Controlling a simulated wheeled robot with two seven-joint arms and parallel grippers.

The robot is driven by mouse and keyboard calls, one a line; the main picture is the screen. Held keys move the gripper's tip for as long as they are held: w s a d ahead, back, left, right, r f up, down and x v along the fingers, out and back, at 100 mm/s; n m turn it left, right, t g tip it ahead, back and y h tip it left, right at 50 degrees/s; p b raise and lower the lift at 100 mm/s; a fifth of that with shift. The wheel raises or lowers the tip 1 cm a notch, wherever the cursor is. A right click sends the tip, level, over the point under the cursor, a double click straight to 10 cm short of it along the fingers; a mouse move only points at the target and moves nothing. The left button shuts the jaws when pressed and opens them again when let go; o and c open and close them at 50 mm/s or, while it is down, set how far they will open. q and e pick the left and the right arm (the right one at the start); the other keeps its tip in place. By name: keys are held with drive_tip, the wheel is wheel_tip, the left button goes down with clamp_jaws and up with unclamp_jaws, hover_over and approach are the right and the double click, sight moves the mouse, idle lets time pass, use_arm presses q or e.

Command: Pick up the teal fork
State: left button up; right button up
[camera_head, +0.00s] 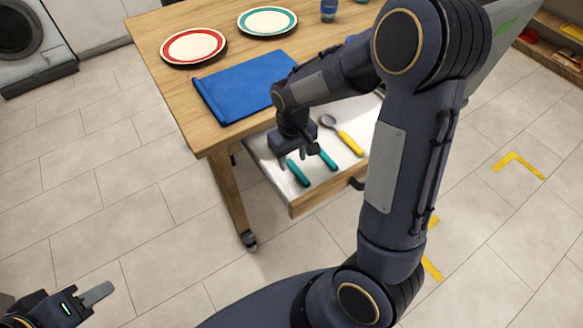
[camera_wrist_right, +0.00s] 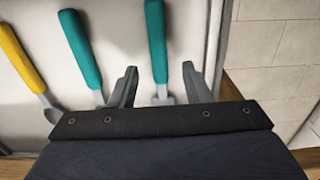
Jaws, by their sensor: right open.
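Two teal-handled utensils lie in the open drawer, side by side. The outer one (camera_head: 297,173) also shows in the right wrist view (camera_wrist_right: 156,42), where its handle runs down between my right gripper's fingers to a grey neck. The inner one (camera_head: 327,158) lies outside the fingers, to their left in the wrist view (camera_wrist_right: 84,48). Both heads are hidden by the gripper, so I cannot tell which is the fork. My right gripper (camera_wrist_right: 160,70) is open and empty, just over the utensils (camera_head: 299,155). My left gripper (camera_head: 98,293) is far off at lower left, only partly visible.
A yellow-handled spoon (camera_head: 347,140) lies beside the teal utensils. The drawer's wooden front (camera_head: 312,200) and side walls bound them. On the table above are a blue cloth (camera_head: 240,87), a red-rimmed plate (camera_head: 193,46) and a teal-rimmed plate (camera_head: 267,21).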

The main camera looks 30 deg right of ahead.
wheel_tip(320, 180, down, 2)
drive_tip(key=shift+c, duration=0.2)
clamp_jaws()
